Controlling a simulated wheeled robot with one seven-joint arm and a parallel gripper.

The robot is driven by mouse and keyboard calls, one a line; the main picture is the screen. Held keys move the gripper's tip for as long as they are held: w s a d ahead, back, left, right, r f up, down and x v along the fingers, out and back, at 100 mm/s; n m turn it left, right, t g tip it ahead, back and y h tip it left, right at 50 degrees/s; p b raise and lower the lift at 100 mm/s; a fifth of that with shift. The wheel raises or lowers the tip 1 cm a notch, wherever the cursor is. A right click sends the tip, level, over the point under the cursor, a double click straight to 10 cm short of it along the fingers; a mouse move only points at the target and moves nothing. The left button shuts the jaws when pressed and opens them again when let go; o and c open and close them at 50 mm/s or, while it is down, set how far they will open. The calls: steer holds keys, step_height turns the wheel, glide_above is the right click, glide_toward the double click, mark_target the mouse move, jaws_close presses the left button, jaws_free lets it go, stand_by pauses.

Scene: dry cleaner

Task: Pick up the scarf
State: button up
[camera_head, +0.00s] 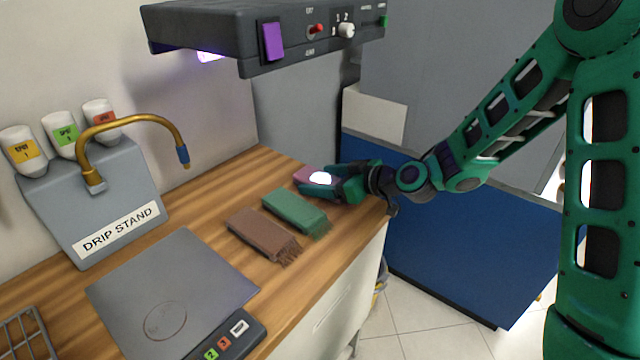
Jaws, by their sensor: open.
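Three folded cloth items lie in a row on the wooden counter. A brown scarf (262,234) with a fringed end is nearest. A green scarf (296,211) with a fringed end lies just beyond it. A mauve folded piece (303,174) is farthest, and my gripper hides much of it, so I cannot tell if it is fringed. My gripper (318,186) is open at the mauve piece, its green fingers low over the counter. A bright white patch shows there. I cannot tell whether the fingers touch the cloth.
A grey control unit (290,40) overhangs the counter (205,190). A drip stand (110,200) with a brass spout and bottles (62,135) stands left. A flat scale (170,285) lies in front, with a wire rack (25,335) beside it. A blue panel (470,235) stands right.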

steer(key=shift+c, duration=0.3)
steer(key=c, duration=1.1)
steer(key=shift+r, duration=0.15)
